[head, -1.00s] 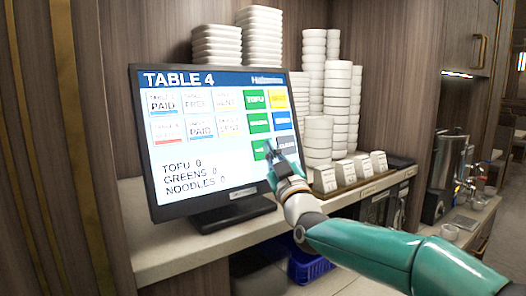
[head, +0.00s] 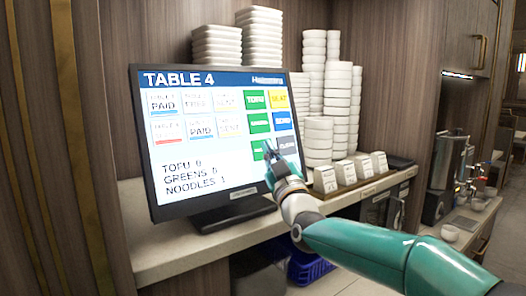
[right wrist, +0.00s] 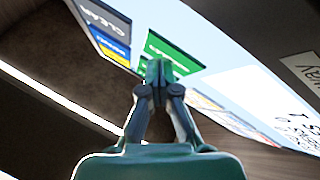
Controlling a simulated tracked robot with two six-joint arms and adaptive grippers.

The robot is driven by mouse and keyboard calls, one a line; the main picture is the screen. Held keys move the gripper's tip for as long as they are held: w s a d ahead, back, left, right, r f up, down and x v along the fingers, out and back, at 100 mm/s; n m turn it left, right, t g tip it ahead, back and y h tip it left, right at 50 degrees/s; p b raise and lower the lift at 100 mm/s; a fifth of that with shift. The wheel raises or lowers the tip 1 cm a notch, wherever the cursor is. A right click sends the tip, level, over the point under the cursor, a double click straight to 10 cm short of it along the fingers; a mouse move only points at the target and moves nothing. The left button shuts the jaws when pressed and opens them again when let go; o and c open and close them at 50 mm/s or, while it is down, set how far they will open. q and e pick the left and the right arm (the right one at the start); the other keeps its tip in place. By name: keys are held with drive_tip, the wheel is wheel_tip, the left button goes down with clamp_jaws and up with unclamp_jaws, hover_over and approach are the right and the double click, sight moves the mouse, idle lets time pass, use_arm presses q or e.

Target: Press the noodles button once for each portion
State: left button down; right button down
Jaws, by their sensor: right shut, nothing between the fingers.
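The screen (head: 215,175) is upright on the counter under a "TABLE 4" heading. It lists tofu 0, greens apparently 0 and noodles 1. The noodles button (head: 258,151) is the lowest green one, partly covered by my gripper; in the right wrist view it is a green patch (right wrist: 178,56) beside the fingertips. My right gripper (head: 268,149) is shut and empty, its tips in front of the screen between the noodles button and the grey clear button (head: 287,145). I cannot tell whether they touch the glass. My left gripper is out of view.
Stacks of white dishes (head: 317,140) and small labelled boxes (head: 345,172) stand right of the screen. A blue basket (head: 308,268) is below the counter.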

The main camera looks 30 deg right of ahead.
drive_tip(key=shift+s+b, duration=0.35)
drive_tip(key=shift+b, duration=0.05)
drive_tip(key=shift+s+r, duration=0.2)
drive_tip(key=shift+s, duration=0.25)
drive_tip(key=shift+s+d+r+b, duration=0.1)
drive_tip(key=shift+s+r+b, duration=0.25)
drive_tip(key=shift+s, duration=0.45)
drive_tip(key=shift+s+d+r+b, duration=0.15)
drive_tip(key=shift+s+b, duration=0.35)
drive_tip(key=shift+s, duration=0.3)
drive_tip(key=shift+s+a+r+b, duration=0.1)
drive_tip(key=shift+s+r+b, duration=0.25)
drive_tip(key=shift+s, duration=0.45)
drive_tip(key=shift+d+f, duration=0.1)
